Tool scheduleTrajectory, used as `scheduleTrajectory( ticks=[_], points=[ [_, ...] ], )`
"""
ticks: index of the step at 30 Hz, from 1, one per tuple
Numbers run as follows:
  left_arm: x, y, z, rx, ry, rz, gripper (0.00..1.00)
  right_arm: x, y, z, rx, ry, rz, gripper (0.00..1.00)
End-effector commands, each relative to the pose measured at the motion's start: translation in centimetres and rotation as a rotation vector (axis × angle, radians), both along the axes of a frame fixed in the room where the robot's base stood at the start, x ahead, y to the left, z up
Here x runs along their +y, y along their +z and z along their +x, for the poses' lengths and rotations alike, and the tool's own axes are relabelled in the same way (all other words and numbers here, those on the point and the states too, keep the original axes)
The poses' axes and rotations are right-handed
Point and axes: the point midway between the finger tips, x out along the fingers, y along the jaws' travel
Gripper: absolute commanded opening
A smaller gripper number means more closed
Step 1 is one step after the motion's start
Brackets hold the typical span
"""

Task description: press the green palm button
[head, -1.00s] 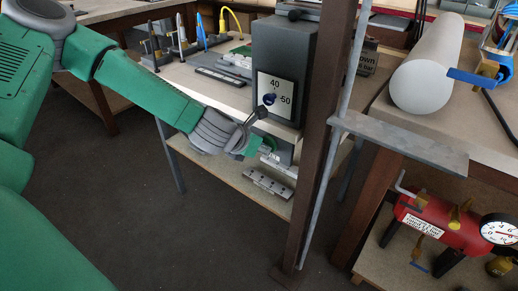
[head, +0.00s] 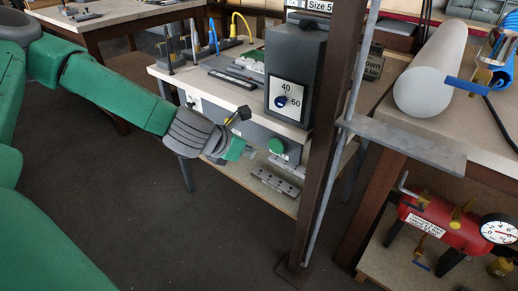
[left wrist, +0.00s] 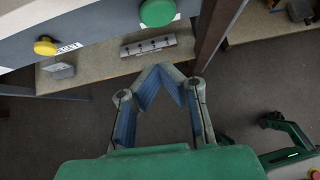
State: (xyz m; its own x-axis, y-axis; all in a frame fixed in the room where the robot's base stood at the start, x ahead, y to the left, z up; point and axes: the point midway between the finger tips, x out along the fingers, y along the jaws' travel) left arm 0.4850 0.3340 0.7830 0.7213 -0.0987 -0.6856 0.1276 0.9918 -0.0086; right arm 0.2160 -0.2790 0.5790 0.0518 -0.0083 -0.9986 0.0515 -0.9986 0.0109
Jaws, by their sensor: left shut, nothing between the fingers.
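The green palm button (head: 277,146) is a round green cap on the grey front panel under the bench top, below the dial box. It also shows at the top of the left wrist view (left wrist: 157,12). My left gripper (head: 251,153) is just left of the button in the head view, apart from it. In the left wrist view, its blue-padded fingers (left wrist: 160,69) come together at the tips, with nothing between them. The tips point towards the panel, below the button in that picture.
A yellow button (left wrist: 45,46) sits on the same panel, left of the green one. A grey dial box (head: 296,75) stands above. A brown post (head: 325,130) rises close to the right. Metal blocks (head: 273,182) lie on the lower shelf. The floor in front is clear.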

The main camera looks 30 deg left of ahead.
Motion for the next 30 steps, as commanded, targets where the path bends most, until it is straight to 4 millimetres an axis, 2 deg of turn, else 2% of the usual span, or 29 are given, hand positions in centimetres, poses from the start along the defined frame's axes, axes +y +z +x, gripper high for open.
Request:
scheduleTrajectory(
  ticks=[1, 6, 30],
  points=[
    [0.0, 0.8, -0.6, -0.001, 0.000, -0.003, 0.00, 0.0, 0.5, 0.0, 0.001, 0.000, 0.000, 0.35],
    [0.0, 1.8, -1.7, 0.001, -0.001, 0.002, 0.00, 0.0, 0.9, 0.0, 0.001, 0.000, 0.000, 0.35],
    [0.1, 1.8, -2.0, 0.002, -0.001, 0.002, 0.00, 0.0, 0.9, 0.0, 0.001, 0.000, 0.000, 0.35]
  ],
)
